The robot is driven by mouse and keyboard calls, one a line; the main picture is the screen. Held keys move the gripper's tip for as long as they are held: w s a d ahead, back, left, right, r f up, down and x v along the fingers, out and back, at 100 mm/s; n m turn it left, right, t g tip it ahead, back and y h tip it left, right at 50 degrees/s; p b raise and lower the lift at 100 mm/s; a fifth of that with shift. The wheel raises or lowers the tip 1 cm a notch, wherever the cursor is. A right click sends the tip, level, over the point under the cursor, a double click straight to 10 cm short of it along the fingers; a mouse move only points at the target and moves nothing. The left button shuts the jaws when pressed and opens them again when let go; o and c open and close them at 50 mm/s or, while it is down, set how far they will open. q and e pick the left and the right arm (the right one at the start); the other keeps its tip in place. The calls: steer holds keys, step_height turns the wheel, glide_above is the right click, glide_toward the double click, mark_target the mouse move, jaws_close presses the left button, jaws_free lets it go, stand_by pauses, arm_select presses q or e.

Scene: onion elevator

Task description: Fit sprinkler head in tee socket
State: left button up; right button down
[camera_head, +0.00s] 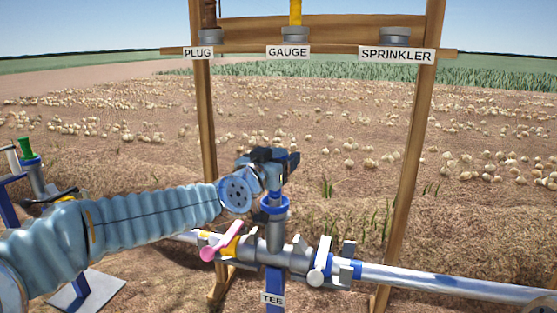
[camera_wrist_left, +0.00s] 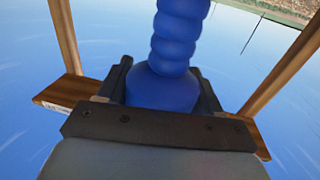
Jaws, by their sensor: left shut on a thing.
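My left gripper (camera_head: 280,160) reaches in from the left and is shut above the tee. In the left wrist view a blue ribbed piece (camera_wrist_left: 178,50), apparently the sprinkler head, stands between its dark fingers. In the head view the gripper mostly hides this piece. Whether the held piece touches or enters the socket cannot be told. My right gripper is not in view.
The wooden rack (camera_head: 425,130) stands behind, its SPRINKLER holder (camera_head: 395,34) empty and its PLUG and GAUGE holders filled. A pink-handled valve (camera_head: 222,246) and a white-handled one (camera_head: 320,262) flank the tee. A metal pipe (camera_head: 440,280) runs right.

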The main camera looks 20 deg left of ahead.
arm_select(q)
steer(key=shift+f, duration=0.35)
steer(key=o, duration=1.2)
steer(key=shift+o, duration=0.2)
steer(key=shift+s+r+p, duration=0.1)
steer(key=shift+r+p, duration=0.25)
steer(key=shift+r, duration=0.25)
steer(key=s+a+b, duration=0.1)
steer(key=s+a, duration=0.1)
steer(key=s, duration=0.9)
steer(key=shift+s+a+f, duration=0.15)
steer(key=shift+s+f, duration=0.05)
steer(key=shift+s, duration=0.1)
